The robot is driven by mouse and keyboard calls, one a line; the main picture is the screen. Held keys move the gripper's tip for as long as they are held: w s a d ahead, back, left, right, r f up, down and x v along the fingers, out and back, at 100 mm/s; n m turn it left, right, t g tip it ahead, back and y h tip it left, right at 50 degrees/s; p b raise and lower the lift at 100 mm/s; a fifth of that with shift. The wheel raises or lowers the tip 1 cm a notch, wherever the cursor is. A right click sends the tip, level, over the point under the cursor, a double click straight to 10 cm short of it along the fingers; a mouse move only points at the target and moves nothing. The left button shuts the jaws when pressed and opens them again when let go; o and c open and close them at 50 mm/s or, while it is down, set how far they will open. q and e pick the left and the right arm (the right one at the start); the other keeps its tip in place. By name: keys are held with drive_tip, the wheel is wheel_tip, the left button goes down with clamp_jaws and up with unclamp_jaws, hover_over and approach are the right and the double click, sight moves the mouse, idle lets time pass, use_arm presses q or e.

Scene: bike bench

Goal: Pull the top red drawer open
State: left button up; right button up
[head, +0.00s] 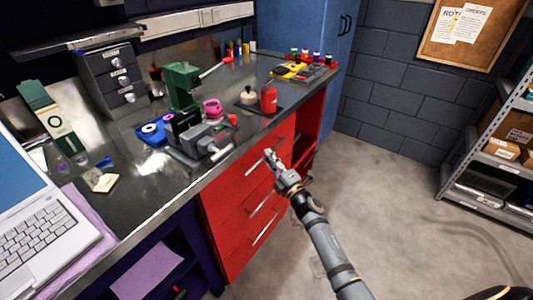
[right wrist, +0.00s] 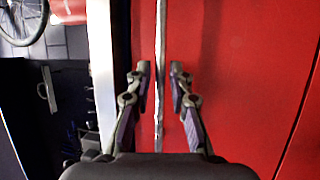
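The red drawer unit sits under the bench, with its drawers stacked. The top red drawer (head: 228,184) looks shut, and its bar handle (head: 253,167) is partly hidden by my right gripper (head: 271,159). In the right wrist view the handle (right wrist: 160,45) runs upright between the two fingertips of my right gripper (right wrist: 160,78). The fingers are open, with a gap on each side of the bar. My left gripper is not in view.
Lower drawer handles (head: 264,227) lie below my gripper. The bench top (head: 152,190) above holds a vise (head: 200,138), a red can (head: 268,100) and a laptop (head: 45,225). Metal shelving (head: 470,165) stands at the right. The floor (head: 385,215) between is clear.

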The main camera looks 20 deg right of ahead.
drive_tip(key=shift+x, duration=1.1)
clamp_jaws()
